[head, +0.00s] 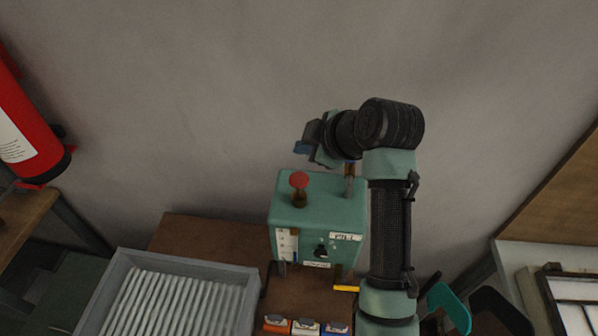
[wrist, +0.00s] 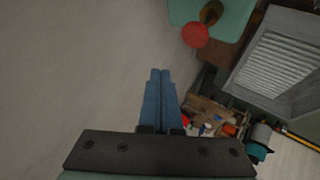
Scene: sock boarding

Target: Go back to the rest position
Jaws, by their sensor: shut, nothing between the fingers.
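My gripper (wrist: 160,78) shows in the wrist view with its two blue fingers pressed together and nothing between them. In the head view my gripper (head: 301,148) is up high, just above and behind the green machine box (head: 318,213), in front of the grey wall. My arm rises on the right of the box and bends left at the top. The box has a red mushroom button (head: 299,181) on top; the button also shows in the wrist view (wrist: 195,35), ahead and right of the fingers, apart from them.
A grey ribbed tray (head: 250,300) stands at the front left on a brown table (head: 200,233). Small orange and blue-labelled items (head: 306,326) lie in front of the box. A red fire extinguisher (head: 25,125) is at the far left.

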